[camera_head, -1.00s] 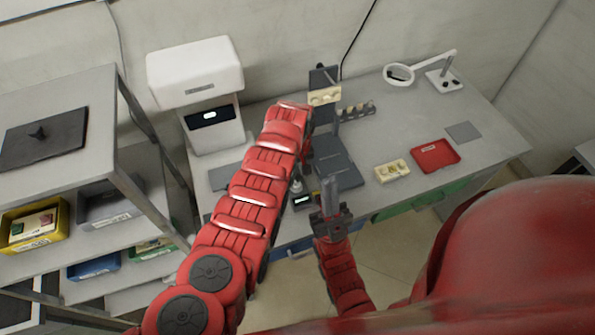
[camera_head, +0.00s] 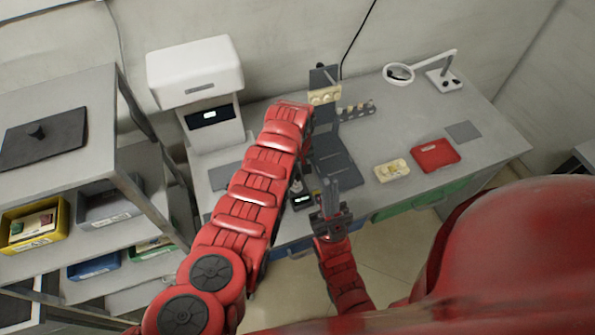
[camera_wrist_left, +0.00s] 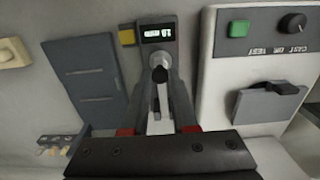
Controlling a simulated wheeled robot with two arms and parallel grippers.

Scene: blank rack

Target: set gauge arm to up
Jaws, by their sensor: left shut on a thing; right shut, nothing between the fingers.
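The gauge (camera_head: 302,200) is a small dark unit with a lit display near the bench's front edge. In the left wrist view the gauge (camera_wrist_left: 157,33) shows its display at the top, with a round silver post below it. A dark gauge arm (camera_wrist_left: 160,92) runs from the post toward the bottom of the picture. My left gripper (camera_wrist_left: 164,100) is shut on this arm, one finger on each side. In the head view my left forearm hides its fingers. My right gripper (camera_head: 329,190) is shut and empty, just right of the gauge.
A white machine (camera_head: 213,120) stands at the back left, its green button (camera_wrist_left: 239,28) close on the right in the wrist view. A dark fixture (camera_head: 335,160) lies behind my right gripper. A cream block (camera_head: 392,170) and a red tray (camera_head: 435,155) lie right. Shelves (camera_head: 130,180) stand left.

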